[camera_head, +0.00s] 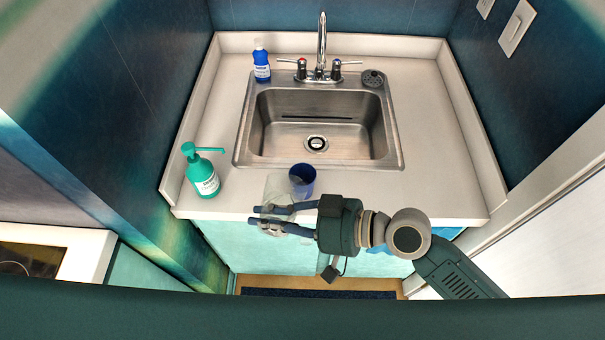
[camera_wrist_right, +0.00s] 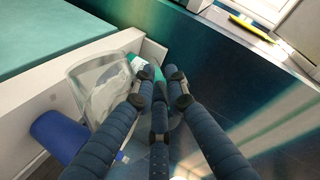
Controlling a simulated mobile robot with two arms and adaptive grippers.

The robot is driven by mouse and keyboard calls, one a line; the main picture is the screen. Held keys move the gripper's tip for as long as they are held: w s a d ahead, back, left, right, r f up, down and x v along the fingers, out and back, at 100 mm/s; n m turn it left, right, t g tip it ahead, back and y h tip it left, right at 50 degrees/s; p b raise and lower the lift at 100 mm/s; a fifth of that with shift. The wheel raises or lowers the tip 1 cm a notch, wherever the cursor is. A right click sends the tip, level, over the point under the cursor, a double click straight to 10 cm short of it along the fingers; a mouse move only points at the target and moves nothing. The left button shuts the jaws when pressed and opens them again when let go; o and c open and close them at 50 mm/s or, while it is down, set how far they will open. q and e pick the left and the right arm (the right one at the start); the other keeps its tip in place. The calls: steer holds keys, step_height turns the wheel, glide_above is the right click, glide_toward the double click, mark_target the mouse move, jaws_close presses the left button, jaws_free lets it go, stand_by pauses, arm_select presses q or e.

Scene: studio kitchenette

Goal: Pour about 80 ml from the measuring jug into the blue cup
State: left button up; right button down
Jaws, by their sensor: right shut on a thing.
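The clear measuring jug (camera_head: 276,187) is at the counter's front edge, just left of the blue cup (camera_head: 302,181). The cup stands upright on the counter in front of the sink. My right gripper (camera_head: 262,217) reaches in from the right, shut on the jug at its near side. In the right wrist view the see-through jug (camera_wrist_right: 93,84) is beyond the fingers (camera_wrist_right: 158,85), with the blue cup (camera_wrist_right: 57,136) beside it. I cannot tell the liquid level or whether the jug is off the counter. My left gripper is not in view.
A green pump bottle (camera_head: 204,174) stands at the counter's left front. A blue bottle (camera_head: 261,65) is behind the sink's left corner. The steel sink (camera_head: 282,144) and faucet (camera_head: 321,50) lie behind the cup. The counter right of the sink (camera_head: 436,140) is clear.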

steer(key=shift+s+a+f, duration=0.15)
steer(key=shift+s+f, duration=0.1)
steer(key=shift+f, duration=0.1)
stand_by(1.6)
steer(key=s+a+f+n+t+h+p, duration=0.1)
steer(key=s+a+f+n+t+h, duration=0.1)
steer(key=s+f+n+t, duration=0.1)
steer(key=shift+s+f+n+p, duration=0.4)
steer(key=shift+s+f+n, duration=0.25)
steer(key=shift+f+n, duration=0.6)
steer(key=shift+a+f+m, duration=0.1)
steer(key=shift+f+m, duration=0.15)
